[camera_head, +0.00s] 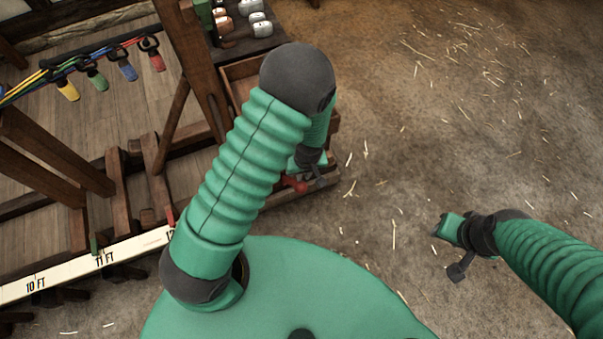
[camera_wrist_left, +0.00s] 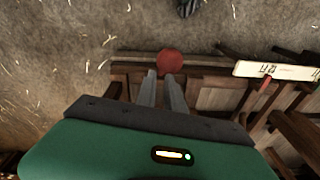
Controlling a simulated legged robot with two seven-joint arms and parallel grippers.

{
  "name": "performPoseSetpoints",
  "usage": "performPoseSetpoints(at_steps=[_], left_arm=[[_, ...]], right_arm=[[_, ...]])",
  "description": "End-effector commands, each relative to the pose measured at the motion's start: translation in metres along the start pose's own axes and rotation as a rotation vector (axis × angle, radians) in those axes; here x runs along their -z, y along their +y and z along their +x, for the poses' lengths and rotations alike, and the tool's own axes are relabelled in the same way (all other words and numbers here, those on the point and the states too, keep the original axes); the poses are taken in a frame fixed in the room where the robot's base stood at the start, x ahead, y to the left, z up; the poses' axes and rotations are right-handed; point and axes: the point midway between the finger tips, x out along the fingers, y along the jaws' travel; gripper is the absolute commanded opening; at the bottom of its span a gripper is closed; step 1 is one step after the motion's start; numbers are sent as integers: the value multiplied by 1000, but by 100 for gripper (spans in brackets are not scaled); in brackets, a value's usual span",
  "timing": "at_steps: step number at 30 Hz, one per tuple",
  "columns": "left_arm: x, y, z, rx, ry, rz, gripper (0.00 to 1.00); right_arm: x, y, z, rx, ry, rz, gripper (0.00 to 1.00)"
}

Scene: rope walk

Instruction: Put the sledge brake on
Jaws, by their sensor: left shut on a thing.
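The brake's red knob (camera_head: 293,183) is at the near end of the wooden sledge (camera_head: 322,184), partly hidden by my left arm. In the left wrist view, the round red knob (camera_wrist_left: 170,62) sits at the tips of my left gripper (camera_wrist_left: 163,76). My left gripper (camera_head: 307,180) points down at the sledge end and is shut on the knob. The rest of the brake lever is hidden. My right gripper (camera_head: 459,262) hangs over bare ground at the right, away from the sledge; its opening is unclear.
A white measuring board (camera_head: 70,270) marked in feet runs along the left, with a red marker (camera_head: 170,218) and a green one (camera_head: 94,245). Coloured strands with tags hang at the upper left. Wooden posts stand beside the sledge. The straw-strewn floor (camera_head: 480,110) at the right is clear.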

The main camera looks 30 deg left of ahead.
Motion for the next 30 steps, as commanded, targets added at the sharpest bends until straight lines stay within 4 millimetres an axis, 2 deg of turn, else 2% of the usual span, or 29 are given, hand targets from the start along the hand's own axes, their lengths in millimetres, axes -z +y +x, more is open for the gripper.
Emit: performPoseSetpoints(at_steps=[1,5,8,14,21,24,30], left_arm=[[-30,-8,14,34,-59,24,0],[-27,-7,10,32,-56,22,0],[-16,-6,1,25,-46,18,0],[22,-2,-28,1,-6,3,0],[3,4,-84,-7,3,8,0],[-3,5,-101,-6,3,4,0],[-9,7,-117,-5,3,3,0]], right_arm=[[-1,0,5,0,0,0,36],[0,0,2,0,0,0,36],[2,0,-7,0,0,0,36],[8,0,-32,0,0,0,36],[9,0,-39,0,0,0,36],[10,0,-43,0,0,0,36],[11,0,-46,0,0,0,36]])
